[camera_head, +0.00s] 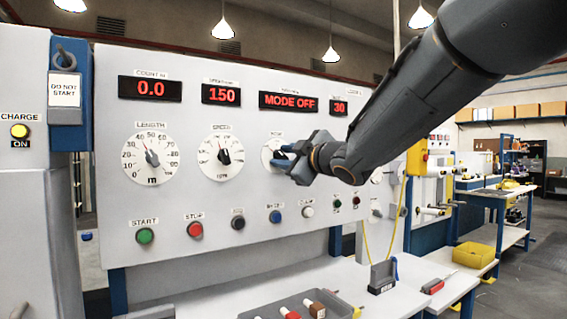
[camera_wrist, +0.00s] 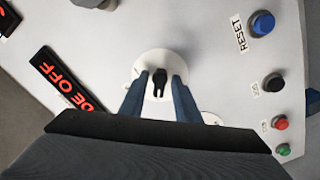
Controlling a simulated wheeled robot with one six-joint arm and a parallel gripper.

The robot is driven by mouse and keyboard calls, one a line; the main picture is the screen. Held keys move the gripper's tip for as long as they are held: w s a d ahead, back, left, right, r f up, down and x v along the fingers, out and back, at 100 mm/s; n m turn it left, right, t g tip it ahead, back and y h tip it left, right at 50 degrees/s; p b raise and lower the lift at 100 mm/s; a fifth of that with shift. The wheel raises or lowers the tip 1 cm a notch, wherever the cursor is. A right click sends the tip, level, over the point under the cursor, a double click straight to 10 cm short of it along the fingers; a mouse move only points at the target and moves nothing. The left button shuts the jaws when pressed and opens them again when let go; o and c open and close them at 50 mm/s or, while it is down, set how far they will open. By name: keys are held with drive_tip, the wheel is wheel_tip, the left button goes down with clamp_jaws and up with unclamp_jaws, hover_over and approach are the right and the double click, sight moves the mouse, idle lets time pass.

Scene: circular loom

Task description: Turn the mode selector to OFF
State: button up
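The mode selector is a white round dial (camera_head: 268,153), partly hidden by my gripper in the head view. In the wrist view the dial (camera_wrist: 149,66) shows with its black knob (camera_wrist: 160,82) in the middle. My gripper (camera_head: 284,157) is at the dial. Its two blue fingers (camera_wrist: 160,77) stand on either side of the knob, open, with white dial visible between knob and fingers. I cannot tell how close the fingertips are to the dial face. The red display (camera_head: 289,101) above reads MODE OFF. The dial's printed marks are not readable.
The length dial (camera_head: 150,153) and speed dial (camera_head: 221,153) are to the left. Below are the green start button (camera_head: 145,236), red stop button (camera_head: 195,230) and blue reset button (camera_head: 275,216). A grey tray (camera_head: 250,312) sits on the white table in front.

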drive_tip(key=p+v, duration=0.1)
drive_tip(key=v, duration=0.6)
drive_tip(key=shift+p, duration=0.35)
idle(0.4)
drive_tip(key=s+d+f+m+g+h, duration=0.2)
drive_tip(key=d+f+m+h, duration=0.4)
drive_tip(key=f, duration=0.5)
drive_tip(key=s+d+f+m+g+h, duration=0.2)
drive_tip(key=d+f+m+h, duration=0.15)
drive_tip(key=d+f, duration=0.65)
drive_tip(key=s+d+f+m+g+p, duration=0.1)
drive_tip(key=s+f+m+g, duration=0.2)
drive_tip(key=s+f, duration=0.6)
drive_tip(key=s+d+f+m+g, duration=0.1)
drive_tip(key=s+f+m+g, duration=0.3)
drive_tip(key=s, duration=1.2)
wheel_tip(320, 180, down, 6)
drive_tip(key=g, duration=0.3)
drive_tip(key=shift+s+d+g+p, duration=0.2)
drive_tip(key=shift+d+g+p, duration=0.1)
drive_tip(key=shift+p, duration=0.1)
drive_tip(key=shift+h, duration=0.25)
